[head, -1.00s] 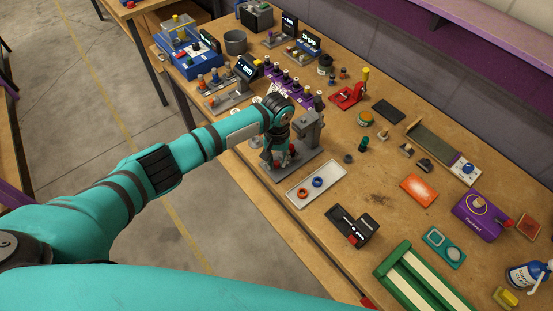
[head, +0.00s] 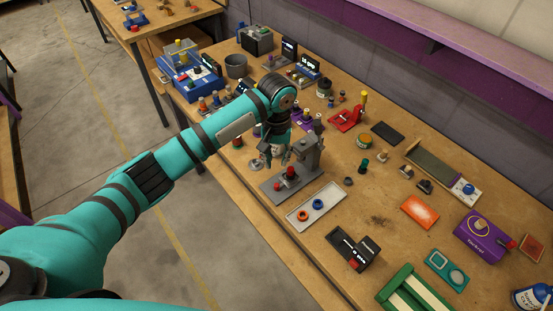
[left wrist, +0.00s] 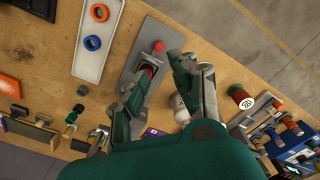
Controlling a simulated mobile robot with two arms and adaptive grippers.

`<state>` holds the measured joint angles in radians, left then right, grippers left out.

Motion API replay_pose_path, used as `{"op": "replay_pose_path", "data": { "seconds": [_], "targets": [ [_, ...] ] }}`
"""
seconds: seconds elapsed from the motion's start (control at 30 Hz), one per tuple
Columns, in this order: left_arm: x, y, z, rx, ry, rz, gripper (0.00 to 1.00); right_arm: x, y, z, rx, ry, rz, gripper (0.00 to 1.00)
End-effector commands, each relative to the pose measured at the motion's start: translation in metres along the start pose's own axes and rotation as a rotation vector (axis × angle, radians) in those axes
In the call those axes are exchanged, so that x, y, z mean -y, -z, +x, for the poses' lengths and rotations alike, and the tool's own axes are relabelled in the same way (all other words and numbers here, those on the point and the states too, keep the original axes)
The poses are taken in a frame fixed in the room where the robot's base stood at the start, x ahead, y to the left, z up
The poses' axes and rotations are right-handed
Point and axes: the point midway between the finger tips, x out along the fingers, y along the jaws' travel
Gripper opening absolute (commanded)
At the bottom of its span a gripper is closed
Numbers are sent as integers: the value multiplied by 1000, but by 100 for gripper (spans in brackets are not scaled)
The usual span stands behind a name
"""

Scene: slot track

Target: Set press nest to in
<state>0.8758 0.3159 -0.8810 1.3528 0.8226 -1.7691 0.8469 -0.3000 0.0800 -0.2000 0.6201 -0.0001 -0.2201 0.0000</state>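The grey press (head: 307,155) stands near the table's front edge, with its column upright on a flat base plate. Red knobs (head: 291,173) show low on its base. In the left wrist view a red ball (left wrist: 158,46) shows on the grey base plate (left wrist: 141,41). I cannot tell exactly where the nest sits in its travel. My left gripper (head: 273,154) hangs just left of the press column, above the back of the base. Its fingers are apart in the left wrist view (left wrist: 164,68), with nothing seen held. My right gripper is out of view.
A pale tray (head: 334,193) with an orange ring (head: 303,215) and a blue ring (head: 318,204) lies beside the press. Purple-based pegs and bottles crowd the area behind my left gripper.

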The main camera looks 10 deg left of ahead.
Motion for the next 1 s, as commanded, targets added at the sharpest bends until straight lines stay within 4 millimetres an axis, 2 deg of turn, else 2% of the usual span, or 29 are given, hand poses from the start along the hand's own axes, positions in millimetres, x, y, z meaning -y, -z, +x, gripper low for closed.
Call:
{"op": "replay_pose_path", "data": {
  "seconds": [0.07, 0.17, 0.27, 0.43, 0.6, 0.8, 1.0],
  "targets": [
    [0, 0, 0, 0, 0, 0, 26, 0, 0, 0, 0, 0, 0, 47],
    [1, -1, 2, 2, -7, 16, 13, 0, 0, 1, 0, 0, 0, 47],
    [2, -8, 12, 6, -51, 109, 0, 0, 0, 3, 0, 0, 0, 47],
    [14, -30, 40, -41, -208, 479, 0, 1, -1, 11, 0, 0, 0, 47],
    [35, -53, 56, -213, -332, 934, 0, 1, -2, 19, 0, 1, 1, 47],
    [64, -76, 56, -489, -321, 1439, 0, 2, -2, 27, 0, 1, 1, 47],
    [83, -91, 46, -686, -210, 1788, 0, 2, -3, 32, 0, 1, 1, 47]
  ]
}}
